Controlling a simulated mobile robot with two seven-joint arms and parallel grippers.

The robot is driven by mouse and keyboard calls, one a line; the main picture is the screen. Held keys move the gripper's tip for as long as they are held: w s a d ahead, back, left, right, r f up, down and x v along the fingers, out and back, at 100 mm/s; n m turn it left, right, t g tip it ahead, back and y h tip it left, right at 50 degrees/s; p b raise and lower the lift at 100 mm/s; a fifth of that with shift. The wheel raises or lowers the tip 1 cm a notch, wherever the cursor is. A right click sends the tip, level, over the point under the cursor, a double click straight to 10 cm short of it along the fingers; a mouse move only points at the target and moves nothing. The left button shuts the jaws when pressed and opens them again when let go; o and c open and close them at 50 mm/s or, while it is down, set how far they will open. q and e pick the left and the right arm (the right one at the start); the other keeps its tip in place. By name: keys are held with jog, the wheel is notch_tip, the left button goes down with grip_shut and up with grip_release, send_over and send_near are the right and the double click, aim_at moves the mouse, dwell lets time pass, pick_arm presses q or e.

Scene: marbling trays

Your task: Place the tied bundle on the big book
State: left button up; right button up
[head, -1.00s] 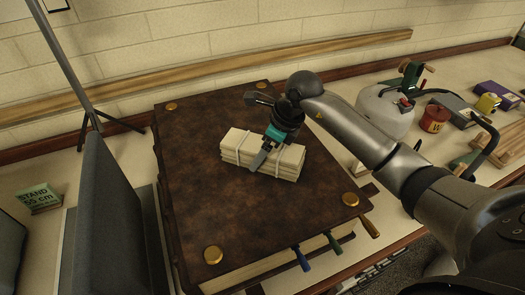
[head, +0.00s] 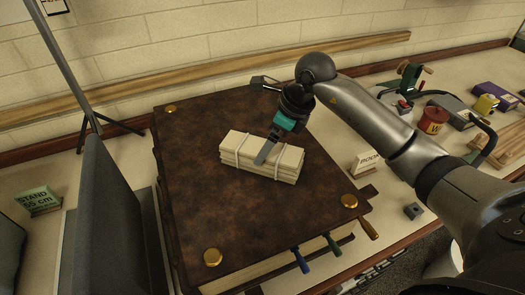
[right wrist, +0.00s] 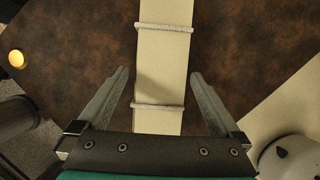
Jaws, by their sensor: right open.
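The tied bundle (head: 262,158) is a cream block of stacked layers with two white ties. It lies flat on the brown cover of the big book (head: 200,195), near its middle. The right wrist view shows the bundle (right wrist: 162,60) running away from between the fingers, with book cover on both sides. My right gripper (head: 262,155) is at the bundle from above. In the right wrist view its fingers (right wrist: 158,85) are spread wide, one on each side of the bundle with gaps, so it is open. My left gripper is out of view.
Brass studs (head: 350,201) mark the book's corners, and coloured ribbons (head: 301,261) hang from its front edge. A grey panel (head: 112,225) stands left of the book. A small sign (head: 367,162), a red spool (head: 432,121) and other items stand on the right.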

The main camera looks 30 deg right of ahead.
jog(key=v, duration=0.7)
jog(key=shift+s+r, duration=0.1)
jog(key=shift+r, duration=0.1)
